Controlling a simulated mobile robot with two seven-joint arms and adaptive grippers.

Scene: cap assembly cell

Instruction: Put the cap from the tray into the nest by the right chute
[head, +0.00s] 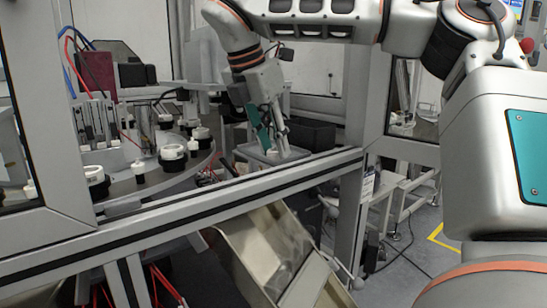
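My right gripper (275,147) reaches down from above with its fingertips at the grey tray (247,150), behind the frame's front rail. A teal finger pad shows on its left side and a grey finger on its right. The fingertips look apart, but what lies between them is too small to make out. I cannot pick out a cap in the tray. Round nests, some with white tops, stand on the rotary table, one at the middle (172,158) and one at the front left (96,181). I cannot tell which nest is by the right chute. My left gripper is not in view.
The aluminium rail (200,203) crosses in front of the table and tray. An upright post (358,110) stands right of the tray. A dark bin (312,135) sits behind the tray. A beige chute-like box (275,250) hangs below the rail. Fixtures with cables crowd the back left.

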